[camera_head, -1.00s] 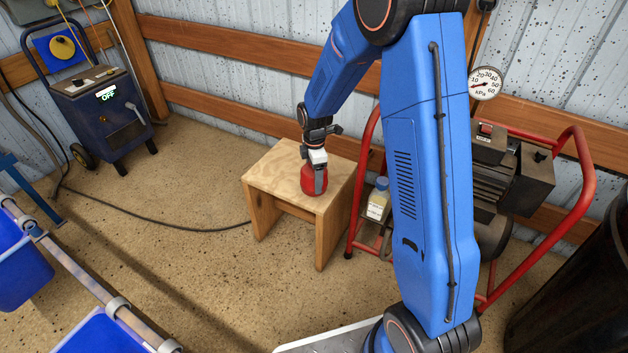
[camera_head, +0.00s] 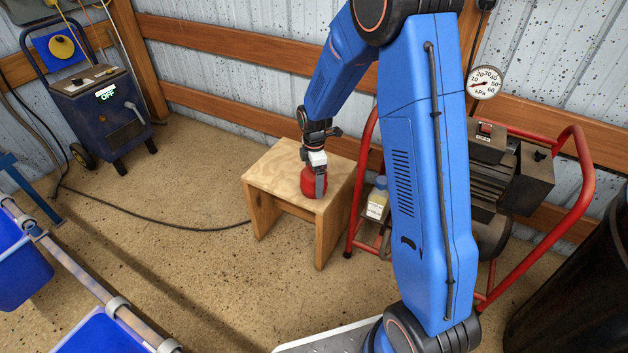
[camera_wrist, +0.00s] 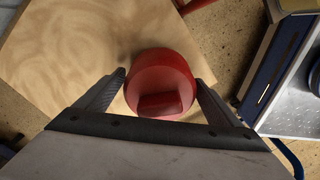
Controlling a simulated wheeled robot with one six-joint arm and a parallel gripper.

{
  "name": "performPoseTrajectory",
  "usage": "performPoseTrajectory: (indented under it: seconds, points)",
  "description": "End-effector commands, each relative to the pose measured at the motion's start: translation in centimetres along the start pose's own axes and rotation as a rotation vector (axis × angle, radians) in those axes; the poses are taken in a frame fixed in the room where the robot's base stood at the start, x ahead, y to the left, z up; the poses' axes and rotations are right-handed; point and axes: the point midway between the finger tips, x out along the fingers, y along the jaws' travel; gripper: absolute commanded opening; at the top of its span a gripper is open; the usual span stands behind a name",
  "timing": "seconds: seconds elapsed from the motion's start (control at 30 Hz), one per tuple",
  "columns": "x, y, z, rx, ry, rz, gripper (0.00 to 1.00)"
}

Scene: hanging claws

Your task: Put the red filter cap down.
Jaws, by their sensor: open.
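The red filter cap (camera_head: 308,186) rests on top of the small wooden stool (camera_head: 270,178), near its front right part. It is round with a raised grip bar on top. In the wrist view the cap (camera_wrist: 162,78) lies between my two fingers, with the wooden top (camera_wrist: 60,50) around and under it. My gripper (camera_head: 316,190) is open around the cap. In the wrist view the fingers of my gripper (camera_wrist: 160,85) stand on either side of the cap, with a gap showing at the left finger; contact at the right finger is hard to tell.
A dark blue welder (camera_head: 100,105) is at the back left. A black cable (camera_head: 170,226) crosses the floor. Blue bins (camera_head: 22,270) are at the left.

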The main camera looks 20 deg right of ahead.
Motion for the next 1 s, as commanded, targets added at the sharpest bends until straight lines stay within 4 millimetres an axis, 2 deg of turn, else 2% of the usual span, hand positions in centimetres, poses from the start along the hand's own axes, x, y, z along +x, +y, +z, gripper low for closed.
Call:
performPoseTrajectory:
  seconds: [0.5, 0.7, 1.0]
  points:
    - [-9.1, 0.0, 0.0, 0.000, 0.000, 0.003, 0.87]
    - [-11.1, 0.1, 0.0, 0.000, 0.000, 0.002, 0.87]
    - [-12.3, -0.4, 0.1, 0.019, 0.001, 0.007, 0.87]
